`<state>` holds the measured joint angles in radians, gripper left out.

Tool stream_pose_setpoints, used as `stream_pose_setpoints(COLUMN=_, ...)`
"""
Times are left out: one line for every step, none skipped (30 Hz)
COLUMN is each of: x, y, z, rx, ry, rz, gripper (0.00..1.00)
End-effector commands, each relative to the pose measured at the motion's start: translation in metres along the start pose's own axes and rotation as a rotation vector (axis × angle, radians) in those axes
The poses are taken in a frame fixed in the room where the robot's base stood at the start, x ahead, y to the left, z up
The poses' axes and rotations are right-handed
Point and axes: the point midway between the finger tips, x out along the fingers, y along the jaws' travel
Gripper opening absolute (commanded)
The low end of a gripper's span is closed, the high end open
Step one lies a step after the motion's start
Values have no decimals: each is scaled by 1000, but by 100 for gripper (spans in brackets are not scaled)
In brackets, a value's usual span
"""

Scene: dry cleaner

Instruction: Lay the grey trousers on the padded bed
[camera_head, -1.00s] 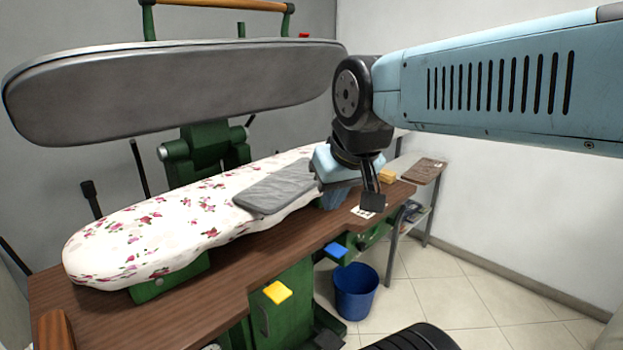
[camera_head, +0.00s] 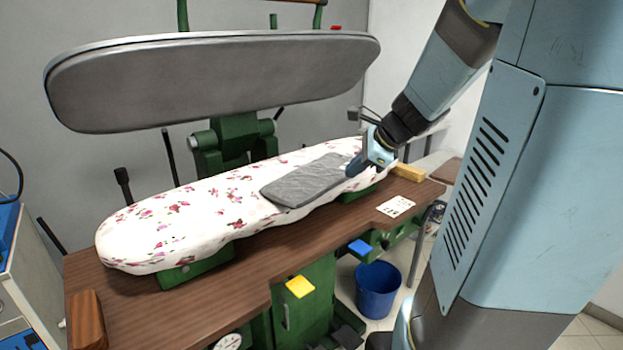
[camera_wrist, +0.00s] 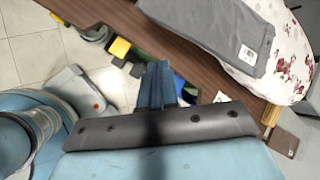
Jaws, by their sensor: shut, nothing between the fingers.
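The grey trousers (camera_head: 300,184) lie folded and flat on the padded bed (camera_head: 165,222), which has a white cover with pink flowers. They rest across its right half, reaching its front edge. In the wrist view the trousers (camera_wrist: 215,28) show a white label near one end, and part of the flowered bed (camera_wrist: 290,55) shows beside them. My gripper (camera_head: 353,168) appears at the right end of the trousers in the head view, partly hiding that end. In the wrist view its fingers (camera_wrist: 157,72) are together and empty, apart from the trousers.
The grey upper press plate (camera_head: 215,80) hangs raised above the bed. The brown wooden table (camera_head: 215,275) runs along the front, with a white card (camera_head: 396,206) and a yellow block (camera_head: 408,172) at right. A blue bucket (camera_head: 378,288) stands on the floor below.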

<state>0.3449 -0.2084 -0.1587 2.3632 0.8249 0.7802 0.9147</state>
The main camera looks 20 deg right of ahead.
Motion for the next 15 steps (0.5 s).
stream_pose_setpoints(x=6, y=-13, z=-17, rx=136, ry=-5, rz=-20, gripper=0)
stream_pose_setpoints(x=8, y=-20, z=-25, rx=217, ry=-11, rz=-34, gripper=0)
stream_pose_setpoints(x=11, y=-28, z=-36, rx=317, ry=-18, rz=-53, gripper=0)
stream_pose_setpoints(x=14, y=-34, z=-44, rx=387, ry=-23, rz=-66, gripper=0)
stream_pose_setpoints(x=15, y=-40, z=-52, rx=451, ry=-28, rz=-79, gripper=0)
stream_pose_setpoints(x=17, y=-46, z=-61, rx=527, ry=-34, rz=-95, gripper=0)
stream_pose_setpoints(x=18, y=-50, z=-68, rx=577, ry=-37, rz=-105, gripper=0)
stream_pose_setpoints(x=19, y=-53, z=-74, rx=623, ry=-41, rz=-115, gripper=0)
stream_pose_setpoints(x=20, y=-57, z=-80, rx=673, ry=-46, rz=-126, gripper=0)
stream_pose_setpoints(x=21, y=-59, z=-84, rx=703, ry=-48, rz=-131, gripper=0)
stream_pose_setpoints(x=21, y=-61, z=-88, rx=728, ry=-51, rz=-137, gripper=0)
stream_pose_setpoints(x=22, y=-63, z=-91, rx=754, ry=-54, rz=-143, gripper=0)
stream_pose_setpoints(x=22, y=-64, z=-93, rx=767, ry=-55, rz=-146, gripper=0)
stream_pose_setpoints(x=24, y=-65, z=-94, rx=776, ry=-56, rz=-147, gripper=0)
stream_pose_setpoints(x=26, y=-66, z=-96, rx=785, ry=-57, rz=-149, gripper=0)
